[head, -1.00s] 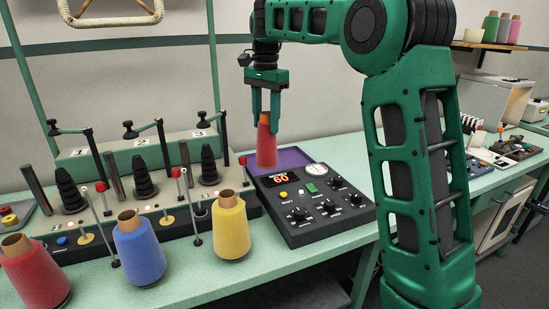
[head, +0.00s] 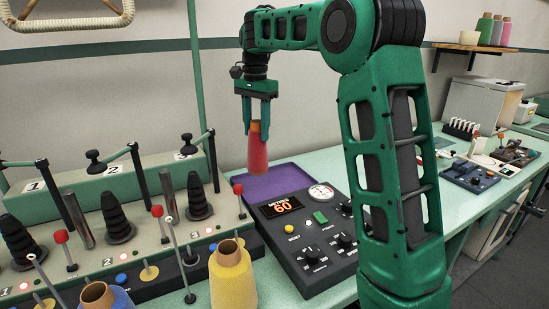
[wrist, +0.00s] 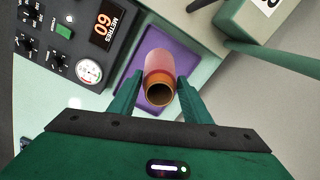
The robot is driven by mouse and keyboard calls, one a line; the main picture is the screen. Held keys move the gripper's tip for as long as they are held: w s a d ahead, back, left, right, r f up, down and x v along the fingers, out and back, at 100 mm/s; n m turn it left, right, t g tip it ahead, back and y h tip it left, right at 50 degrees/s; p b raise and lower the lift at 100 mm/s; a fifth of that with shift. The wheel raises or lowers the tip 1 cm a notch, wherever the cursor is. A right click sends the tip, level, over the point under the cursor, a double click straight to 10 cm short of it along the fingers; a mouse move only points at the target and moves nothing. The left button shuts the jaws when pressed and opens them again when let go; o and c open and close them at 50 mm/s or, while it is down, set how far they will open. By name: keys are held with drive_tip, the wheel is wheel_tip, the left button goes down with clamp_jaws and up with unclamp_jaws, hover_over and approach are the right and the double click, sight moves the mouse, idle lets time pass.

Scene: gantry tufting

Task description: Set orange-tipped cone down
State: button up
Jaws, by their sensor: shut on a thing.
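The orange-tipped cone (head: 257,152) is red with an orange-brown tube end at its top. My gripper (head: 256,130) is shut on its top end and holds it upright. In the head view it hangs over the purple mat (head: 282,183) behind the control box; its base appears a little above the mat. In the wrist view the cone (wrist: 158,67) sits between the fingers of my gripper (wrist: 158,90), its open tube end facing the camera, with the purple mat (wrist: 186,47) behind it.
The control box (head: 308,237) with a display reading 60 stands in front of the mat. A yellow cone (head: 232,278) and a blue cone (head: 100,298) stand at the front left. A creel with black spindles (head: 116,217) fills the left side.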

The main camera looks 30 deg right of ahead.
drive_tip(key=d+f, duration=0.7)
drive_tip(key=f, duration=0.1)
drive_tip(key=shift+s+d+f, duration=0.2)
drive_tip(key=shift+f, duration=0.05)
drive_tip(key=o, duration=1.3)
drive_tip(key=shift+r, duration=0.1)
wheel_tip(320, 180, up, 12)
drive_tip(key=shift+f, duration=0.1)
